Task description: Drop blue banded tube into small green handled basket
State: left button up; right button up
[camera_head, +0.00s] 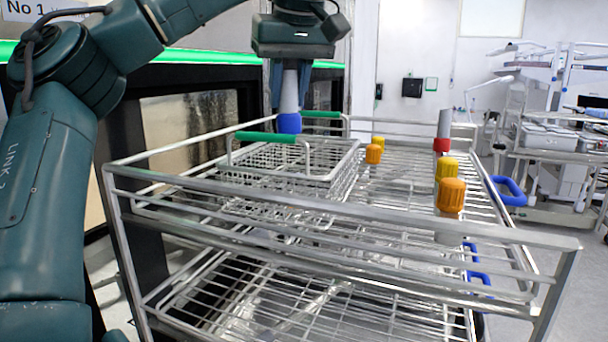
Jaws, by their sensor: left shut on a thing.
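My left gripper (289,80) points straight down from the top of the picture and is shut on the blue banded tube (289,122). The tube hangs upright, grey above with a blue band at its lower end. It is above the small green handled basket (345,165), near that basket's far left part. The basket is wire mesh with two green handles, one (266,137) at the near left and one (321,115) at the far side. I cannot tell whether the tube's lower end is below the basket's rim. My right gripper is not in view.
The basket stands on the upper wire shelf of a metal rack cart (340,208). Yellow and orange capped tubes (451,194) and a red banded tube (442,140) stand on the right of this shelf. A dark washer (200,110) with a green strip is behind, left.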

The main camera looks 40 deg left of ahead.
pick_arm(q)
jog(key=shift+f, duration=0.8)
jog(key=o, duration=1.1)
jog(key=shift+c, duration=0.2)
jog(key=v, duration=1.3)
jog(key=shift+d, duration=0.1)
